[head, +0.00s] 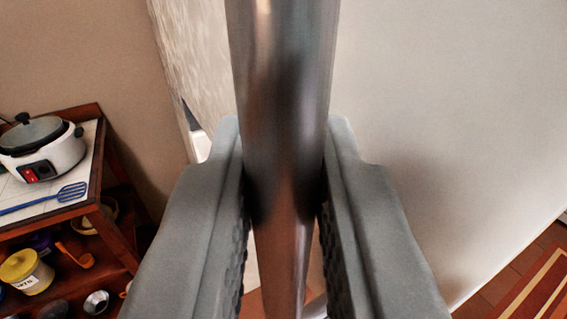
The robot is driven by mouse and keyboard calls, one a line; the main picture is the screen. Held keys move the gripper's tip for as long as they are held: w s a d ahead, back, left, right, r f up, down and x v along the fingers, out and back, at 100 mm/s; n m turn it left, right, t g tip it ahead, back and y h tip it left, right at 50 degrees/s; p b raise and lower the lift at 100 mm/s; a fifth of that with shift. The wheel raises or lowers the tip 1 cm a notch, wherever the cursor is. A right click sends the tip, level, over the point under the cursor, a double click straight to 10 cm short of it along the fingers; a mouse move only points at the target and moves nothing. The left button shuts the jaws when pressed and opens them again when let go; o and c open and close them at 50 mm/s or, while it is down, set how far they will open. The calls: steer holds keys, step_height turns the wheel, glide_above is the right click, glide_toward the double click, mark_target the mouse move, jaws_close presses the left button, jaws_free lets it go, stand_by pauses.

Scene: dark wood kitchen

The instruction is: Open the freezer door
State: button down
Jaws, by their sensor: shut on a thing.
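A shiny metal bar handle (284,70) runs upright through the middle of the head view. My gripper (284,175) is shut on this handle, with one grey finger on each side of it. A smooth pale door panel (450,110) fills the right side behind the handle. It appears to be the freezer door. A strip with a frosty, streaked look (205,60) shows to the left of the handle, and I cannot tell whether it is the freezer's inside or its side. The handle's top end is out of view.
A dark wooden shelf unit (112,190) stands at the left, with a white cooker (45,155) and a blue slotted spatula (45,199) on top. A striped rug (530,295) lies on the floor at lower right.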

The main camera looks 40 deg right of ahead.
steer(key=shift+f, duration=0.1)
steer(key=c, duration=1.4)
jaws_free()
steer(key=shift+c, duration=0.2)
steer(key=v, duration=1.7)
steer(key=shift+a, duration=0.25)
steer(key=shift+s, duration=0.1)
